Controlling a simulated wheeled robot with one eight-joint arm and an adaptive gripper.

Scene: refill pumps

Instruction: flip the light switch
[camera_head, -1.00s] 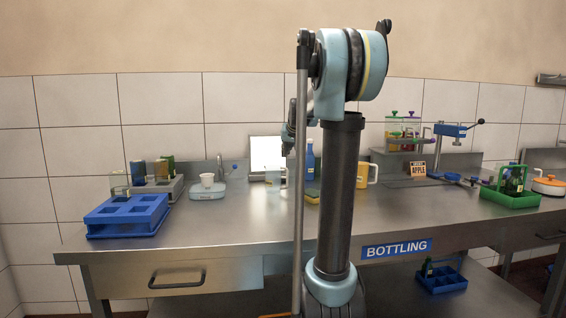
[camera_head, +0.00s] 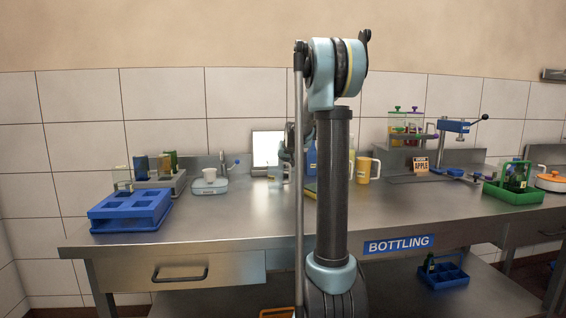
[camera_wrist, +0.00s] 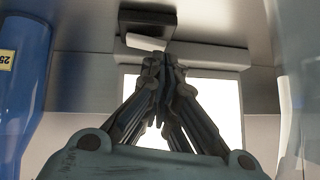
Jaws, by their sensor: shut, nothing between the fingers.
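A bright white lit panel (camera_head: 268,146) stands at the back of the bench, left of my arm. It also shows in the wrist view (camera_wrist: 222,98), behind my fingers. In the wrist view a dark block (camera_wrist: 148,22) with a pale rocker-like piece (camera_wrist: 145,42) sits just beyond my fingertips; it looks like the switch. My gripper (camera_wrist: 160,62) is shut and empty, its tips close to the pale piece. I cannot tell whether they touch. In the head view the gripper is mostly hidden behind my arm.
A blue bottle (camera_wrist: 22,85) stands close at the left of the wrist view, and a clear vessel (camera_wrist: 303,80) close at the right. A yellow mug (camera_head: 364,170) stands right of my arm. A blue rack (camera_head: 130,210) and scale (camera_head: 209,186) are at left.

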